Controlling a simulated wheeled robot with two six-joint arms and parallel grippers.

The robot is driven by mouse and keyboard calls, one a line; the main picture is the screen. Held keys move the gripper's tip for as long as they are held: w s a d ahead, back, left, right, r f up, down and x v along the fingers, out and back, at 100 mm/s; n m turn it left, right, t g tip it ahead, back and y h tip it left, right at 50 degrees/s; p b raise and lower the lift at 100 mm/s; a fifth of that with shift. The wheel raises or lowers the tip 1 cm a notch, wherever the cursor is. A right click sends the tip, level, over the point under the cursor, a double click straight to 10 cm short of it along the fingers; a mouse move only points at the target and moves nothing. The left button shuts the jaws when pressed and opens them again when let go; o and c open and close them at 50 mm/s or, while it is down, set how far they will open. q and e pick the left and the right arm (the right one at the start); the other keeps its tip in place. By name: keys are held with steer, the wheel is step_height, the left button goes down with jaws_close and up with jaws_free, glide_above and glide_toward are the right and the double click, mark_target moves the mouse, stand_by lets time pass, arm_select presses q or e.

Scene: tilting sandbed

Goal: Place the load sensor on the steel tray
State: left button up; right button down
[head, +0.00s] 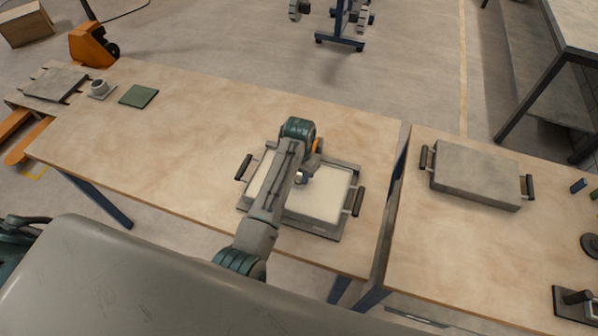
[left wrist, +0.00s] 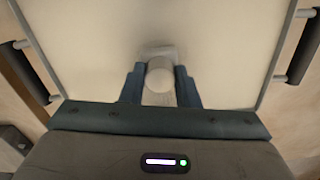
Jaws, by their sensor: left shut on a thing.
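My left gripper (head: 302,178) is over the middle of a grey metal tray (head: 336,236) with two dark handles and a pale flat inside. In the left wrist view, the left gripper's dark blue fingers (left wrist: 159,88) are shut on a pale round-topped piece with a small light base, which looks like the load sensor (left wrist: 159,73). In the head view the arm mostly hides this piece. The tray (left wrist: 268,92) fills the background of the left wrist view. I cannot tell whether the sensor touches the tray's inside. My right gripper is not in view.
A grey lidded box or tray (head: 478,175) with dark handles stands on the right table. A small round piece on a base (head: 99,89), a green pad (head: 138,96) and a grey plate (head: 56,85) lie at far left. The table between is clear. A gap separates the tables.

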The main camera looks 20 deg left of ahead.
arm_select(q)
steer(key=shift+f, duration=0.1)
steer(key=o, duration=1)
steer(key=shift+o, duration=0.2)
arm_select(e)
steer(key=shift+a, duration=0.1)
